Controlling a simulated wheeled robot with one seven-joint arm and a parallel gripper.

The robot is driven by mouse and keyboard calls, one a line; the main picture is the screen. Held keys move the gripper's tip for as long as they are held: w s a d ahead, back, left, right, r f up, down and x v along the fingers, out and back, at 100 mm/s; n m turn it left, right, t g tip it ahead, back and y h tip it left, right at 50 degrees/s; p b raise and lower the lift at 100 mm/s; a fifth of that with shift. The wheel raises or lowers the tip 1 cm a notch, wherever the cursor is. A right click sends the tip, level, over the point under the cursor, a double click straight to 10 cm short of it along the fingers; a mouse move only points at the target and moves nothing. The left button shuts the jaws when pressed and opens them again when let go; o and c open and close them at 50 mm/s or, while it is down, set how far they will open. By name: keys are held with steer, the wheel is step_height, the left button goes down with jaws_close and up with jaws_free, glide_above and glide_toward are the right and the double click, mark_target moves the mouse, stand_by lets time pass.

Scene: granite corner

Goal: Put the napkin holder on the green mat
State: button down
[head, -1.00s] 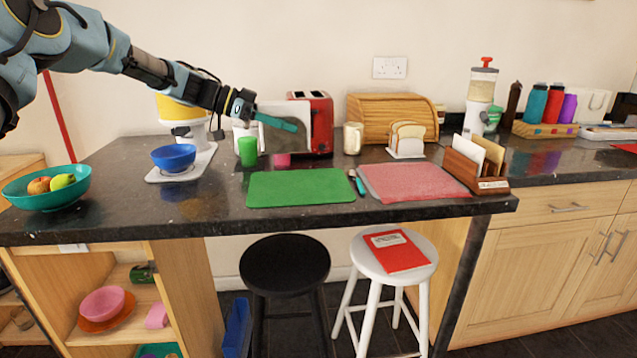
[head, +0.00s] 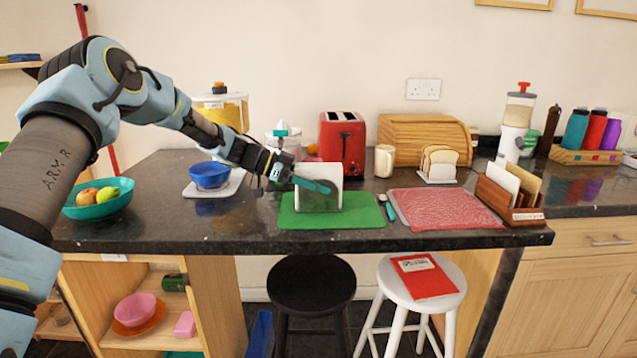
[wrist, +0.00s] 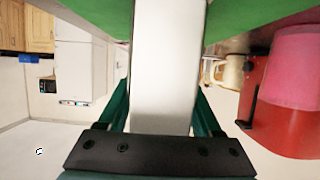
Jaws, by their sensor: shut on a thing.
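My gripper (head: 313,185) is shut on the white napkin holder (head: 318,202), with a teal finger across its near face. In the wrist view the holder is a pale slab (wrist: 168,65) between the two teal fingers (wrist: 162,112). Green mat (wrist: 95,12) shows on both sides of its far end. The finger and wrist hide part of the holder in the head view.
A red toaster (head: 343,145) stands behind the mat. A teal-handled utensil (head: 387,208) and a red mat (head: 445,209) lie to the right. A blue bowl (head: 210,175) on a white scale is to the left. The counter's front edge runs close before the mat.

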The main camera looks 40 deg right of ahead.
steer(key=shift+f, duration=0.1)
steer(key=shift+c, duration=0.3)
jaws_free()
steer(key=shift+r, duration=0.2)
steer(key=shift+w+a, duration=0.25)
steer(key=shift+w, duration=0.05)
steer(key=b+v, duration=0.3)
steer(key=v, duration=0.8)
steer(key=shift+a, duration=0.15)
